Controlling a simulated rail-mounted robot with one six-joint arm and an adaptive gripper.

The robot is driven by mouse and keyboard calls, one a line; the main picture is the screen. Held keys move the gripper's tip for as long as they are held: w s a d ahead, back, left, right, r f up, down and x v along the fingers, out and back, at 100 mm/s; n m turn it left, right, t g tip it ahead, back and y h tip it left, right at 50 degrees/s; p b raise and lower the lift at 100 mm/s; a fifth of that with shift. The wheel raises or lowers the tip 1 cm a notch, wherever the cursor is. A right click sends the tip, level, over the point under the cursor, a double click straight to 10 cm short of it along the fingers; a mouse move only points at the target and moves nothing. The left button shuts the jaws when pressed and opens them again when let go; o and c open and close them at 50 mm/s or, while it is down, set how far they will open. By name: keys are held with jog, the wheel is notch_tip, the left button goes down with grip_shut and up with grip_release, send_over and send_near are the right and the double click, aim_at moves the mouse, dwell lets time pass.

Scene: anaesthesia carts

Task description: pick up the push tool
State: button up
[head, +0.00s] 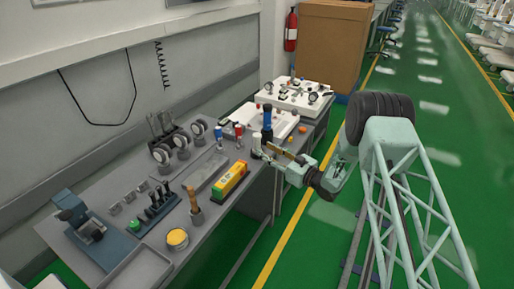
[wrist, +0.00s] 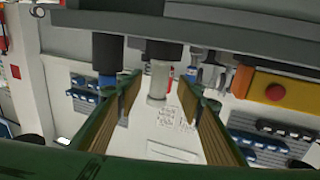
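My gripper (head: 273,152) is at the bench's right edge in the head view, pointing left. In the wrist view its green fingers with tan pads (wrist: 158,97) are spread apart. A pale cylinder (wrist: 158,78) in a dark holder appears between them, with visible gaps either side and no clear contact. It also shows in the head view (head: 257,141). Beside it stands a taller black and blue tool (head: 267,119), which shows at left in the wrist view (wrist: 107,52). I cannot tell for sure which of these is the push tool.
The wrist picture is upside down. A yellow box (head: 230,178) lies on the grey bench (head: 215,222); a yellow box with a red button (wrist: 277,91) shows at right in the wrist view. White trays (head: 298,98) stand behind. The green aisle at right is mostly clear.

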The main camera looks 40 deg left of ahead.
aim_at(259, 147)
jog(key=shift+a, duration=0.5)
jog(key=shift+w+a+f+b, duration=0.15)
jog(key=shift+a+b, duration=0.5)
jog(key=shift+a, duration=1.2)
jog(key=shift+w+a, duration=0.15)
jog(key=shift+a, duration=0.55)
jog(key=shift+c, duration=0.4)
jog(key=c, duration=0.9)
jog(key=shift+r, duration=0.2)
jog(key=shift+c, duration=0.2)
